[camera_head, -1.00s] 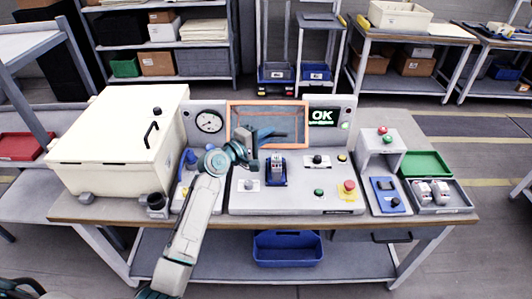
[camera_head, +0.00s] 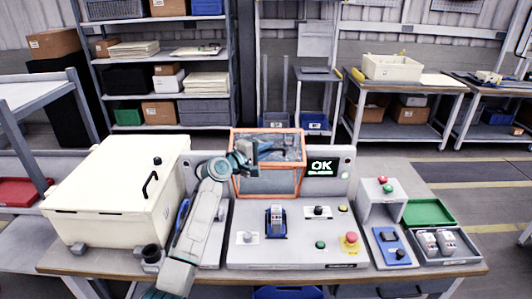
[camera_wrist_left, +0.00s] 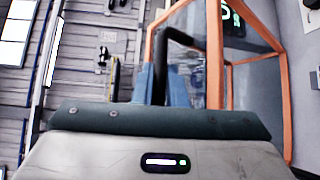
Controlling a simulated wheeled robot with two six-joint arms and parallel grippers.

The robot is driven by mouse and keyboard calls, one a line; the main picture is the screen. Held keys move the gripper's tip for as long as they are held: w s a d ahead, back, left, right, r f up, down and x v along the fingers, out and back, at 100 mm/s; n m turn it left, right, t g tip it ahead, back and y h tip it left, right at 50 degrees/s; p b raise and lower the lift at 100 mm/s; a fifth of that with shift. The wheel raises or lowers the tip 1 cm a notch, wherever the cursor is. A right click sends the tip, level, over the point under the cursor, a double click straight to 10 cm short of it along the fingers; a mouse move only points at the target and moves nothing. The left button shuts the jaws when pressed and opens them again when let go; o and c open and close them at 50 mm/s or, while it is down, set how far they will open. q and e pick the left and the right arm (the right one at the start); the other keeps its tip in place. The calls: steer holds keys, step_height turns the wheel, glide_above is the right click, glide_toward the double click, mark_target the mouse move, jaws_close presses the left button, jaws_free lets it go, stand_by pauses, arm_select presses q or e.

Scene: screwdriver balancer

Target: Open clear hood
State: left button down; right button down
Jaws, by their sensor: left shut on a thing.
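The clear hood (camera_head: 268,183) has an orange frame and stands at the back of the grey station, beside the OK screen (camera_head: 321,167). It is tilted up, with its upper edge above the back panel. My left gripper (camera_head: 262,152) is in front of the hood's upper part, shut on its handle. In the left wrist view the black handle (camera_wrist_left: 178,38) runs up from between the blue fingers, and the orange frame (camera_wrist_left: 215,60) is close to the right. The fingers' contact is partly hidden. My right gripper is not in view.
A blue-based device (camera_head: 276,222) stands on the station, with a red emergency button (camera_head: 351,238) to its right. A large cream box (camera_head: 115,190) is at left. A green tray (camera_head: 428,212) and a grey tray (camera_head: 440,245) are at right.

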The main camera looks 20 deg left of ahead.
arm_select(q)
steer(key=c, duration=1.5)
jaws_free()
steer(key=shift+s+a, duration=0.15)
steer(key=shift+s, duration=0.1)
steer(key=b+v, duration=0.3)
steer(key=v, duration=0.7)
steer(key=shift+s, duration=0.15)
